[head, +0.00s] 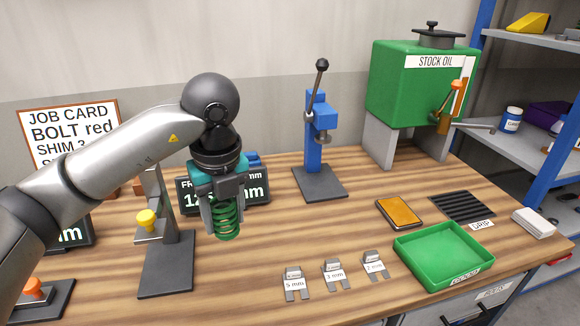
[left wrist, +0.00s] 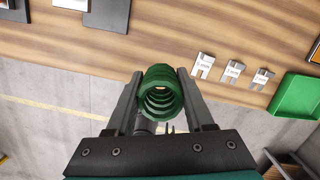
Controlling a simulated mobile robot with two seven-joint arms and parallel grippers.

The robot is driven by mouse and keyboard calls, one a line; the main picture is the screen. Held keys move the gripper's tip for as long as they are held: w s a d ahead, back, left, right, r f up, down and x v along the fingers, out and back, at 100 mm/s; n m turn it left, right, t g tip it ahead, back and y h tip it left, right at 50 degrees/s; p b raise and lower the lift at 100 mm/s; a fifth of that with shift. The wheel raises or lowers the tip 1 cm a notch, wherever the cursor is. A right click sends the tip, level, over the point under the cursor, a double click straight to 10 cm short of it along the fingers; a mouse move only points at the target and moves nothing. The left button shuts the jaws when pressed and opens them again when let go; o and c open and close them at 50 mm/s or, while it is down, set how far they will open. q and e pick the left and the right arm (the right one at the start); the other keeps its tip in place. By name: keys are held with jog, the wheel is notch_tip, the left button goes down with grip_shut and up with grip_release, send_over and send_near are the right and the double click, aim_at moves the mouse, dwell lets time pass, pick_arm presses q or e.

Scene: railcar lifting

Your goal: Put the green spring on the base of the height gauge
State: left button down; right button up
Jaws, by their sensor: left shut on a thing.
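My left gripper (head: 224,225) is shut on the green spring (head: 227,216), which hangs roughly upright between the two fingers. The spring also shows end-on between the fingers in the left wrist view (left wrist: 162,94). It appears held in the air, clear of the bench. The stand with a yellow knob, which looks like the height gauge (head: 153,195), stands left of the gripper in the head view. Its dark flat base (head: 166,265) is bare. My right gripper is not in view.
A blue lever press (head: 313,140) stands at the back on the wooden bench (head: 330,220). Labelled metal shims (head: 334,275), a green tray (head: 445,256) and an orange-topped pad (head: 399,212) lie to the right. A device with an orange knob (head: 32,287) sits at the left front.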

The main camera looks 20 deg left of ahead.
pick_arm(q)
jog(key=m, duration=0.2)
jog(key=d+m, duration=0.1)
jog(key=m, duration=0.1)
jog(key=f+m, duration=0.1)
jog(key=shift+s+d+m+h+b, duration=0.15)
jog(key=shift+s+m+h+b, duration=0.1)
jog(key=shift+m+h+b, duration=0.15)
jog(key=s+d+f+n+g+b, duration=0.1)
jog(key=s+d+f+n+b, duration=0.1)
jog(key=n, duration=1.4)
jog(key=s+d+f+n+g+b, duration=0.1)
jog(key=s+d+f+n, duration=0.2)
jog(key=n, duration=1.3)
jog(key=shift+d+f+g+h+b, duration=0.35)
jog(key=shift+d+f, duration=0.45)
jog(key=shift+d, duration=0.45)
jog(key=shift+s, duration=0.1)
